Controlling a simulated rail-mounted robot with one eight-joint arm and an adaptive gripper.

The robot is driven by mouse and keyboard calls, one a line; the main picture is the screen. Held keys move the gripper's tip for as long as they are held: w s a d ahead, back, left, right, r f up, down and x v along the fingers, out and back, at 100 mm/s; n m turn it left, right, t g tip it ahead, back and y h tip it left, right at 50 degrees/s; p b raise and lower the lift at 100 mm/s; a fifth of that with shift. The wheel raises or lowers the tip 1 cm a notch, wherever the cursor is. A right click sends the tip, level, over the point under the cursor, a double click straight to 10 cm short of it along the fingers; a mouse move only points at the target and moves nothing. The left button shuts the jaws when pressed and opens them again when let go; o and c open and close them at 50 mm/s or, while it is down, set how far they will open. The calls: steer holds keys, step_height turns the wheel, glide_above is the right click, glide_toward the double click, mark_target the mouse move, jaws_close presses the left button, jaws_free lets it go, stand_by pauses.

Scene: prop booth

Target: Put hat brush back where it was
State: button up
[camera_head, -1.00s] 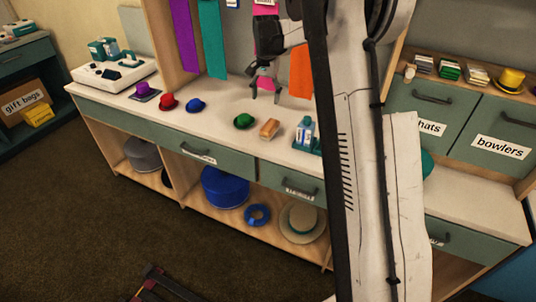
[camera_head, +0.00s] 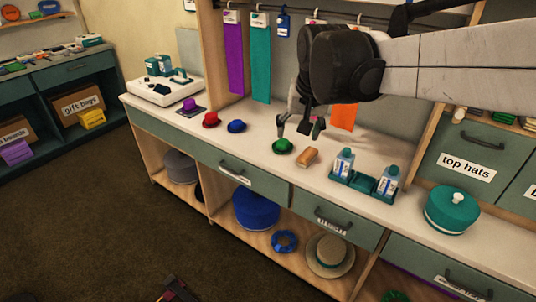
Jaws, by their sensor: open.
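A small tan-brown block that looks like the hat brush (camera_head: 307,158) lies on the pale counter (camera_head: 258,160), just right of a small green hat (camera_head: 283,146). My gripper (camera_head: 299,130) is open, with its fingers pointing down above and behind the green hat and the brush. Nothing shows between its fingers. My arm and wrist reach in from the right and hide part of the back wall and the hanging ribbons.
Small blue (camera_head: 236,126), red (camera_head: 211,119) and purple (camera_head: 189,105) hats stand along the counter to the left. A teal tray (camera_head: 362,183) with two bottles stands right of the brush. A teal hat box (camera_head: 451,210) stands further right. Ribbons hang behind.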

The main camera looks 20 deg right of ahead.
steer(key=s+a+f+n+t, duration=0.1)
steer(key=s+a+f+n, duration=0.1)
steer(key=s, duration=0.6)
steer(key=s+a+f+n+t, duration=0.1)
steer(key=s+a+f, duration=0.2)
steer(key=s, duration=0.5)
steer(key=shift+s+a+f+n+t, duration=0.2)
steer(key=shift+f+n+t, duration=0.1)
steer(key=shift+n, duration=0.1)
steer(key=shift+f, duration=0.15)
step_height(320, 180, down, 28)
steer(key=b, duration=2.8)
steer(key=shift+r, duration=0.2)
